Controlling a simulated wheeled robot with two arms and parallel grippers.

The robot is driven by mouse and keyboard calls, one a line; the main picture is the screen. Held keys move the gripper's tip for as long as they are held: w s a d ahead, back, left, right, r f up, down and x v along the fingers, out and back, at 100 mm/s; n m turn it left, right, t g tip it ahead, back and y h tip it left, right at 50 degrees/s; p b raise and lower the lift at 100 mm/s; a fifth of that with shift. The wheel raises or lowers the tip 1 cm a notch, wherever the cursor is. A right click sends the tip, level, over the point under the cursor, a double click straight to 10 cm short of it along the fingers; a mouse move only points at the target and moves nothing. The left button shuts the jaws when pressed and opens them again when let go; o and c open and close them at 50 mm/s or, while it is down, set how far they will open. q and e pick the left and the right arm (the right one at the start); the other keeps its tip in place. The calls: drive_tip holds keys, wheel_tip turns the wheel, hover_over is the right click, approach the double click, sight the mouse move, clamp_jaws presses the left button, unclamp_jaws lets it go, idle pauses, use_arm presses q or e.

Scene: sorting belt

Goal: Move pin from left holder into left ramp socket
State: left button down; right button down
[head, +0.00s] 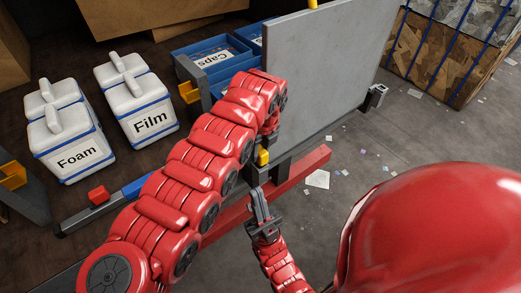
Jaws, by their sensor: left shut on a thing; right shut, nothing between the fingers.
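The large red arm from the lower left is my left arm. Its gripper (269,136) is mostly hidden behind the arm's last links, beside the grey ramp panel (325,75). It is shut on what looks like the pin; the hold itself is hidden. A small yellow piece (263,157), perhaps the pin's end, shows just below, at a dark block (283,169) by the panel's lower edge. I cannot tell whether it is seated there. My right gripper (259,200) is lower, shut and empty, pointing up near the red beam (305,165). I cannot clearly identify the left holder.
White bins marked Foam (80,152) and Film (150,122) stand at left. A blue Caps bin (205,58) is behind my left arm. A red cube (98,195) sits by the rail. A strapped crate (440,55) stands at upper right. Scraps litter the floor.

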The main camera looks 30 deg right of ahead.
use_arm(q)
drive_tip(key=shift+f, duration=0.3)
drive_tip(key=shift+c, duration=2)
unclamp_jaws()
drive_tip(key=shift+r, duration=0.1)
drive_tip(key=shift+r+b, duration=0.35)
drive_tip(key=shift+b, duration=0.05)
drive_tip(key=r+b, duration=0.1)
drive_tip(key=r, duration=0.1)
drive_tip(key=r+b, duration=0.1)
drive_tip(key=r, duration=0.2)
drive_tip(key=s+r+b, duration=0.1)
drive_tip(key=r, duration=0.1)
drive_tip(key=shift+d+r, duration=0.15)
drive_tip(key=shift+r, duration=0.2)
wheel_tip(320, 180, up, 9)
drive_tip(key=s+p, duration=0.1)
drive_tip(key=p, duration=0.1)
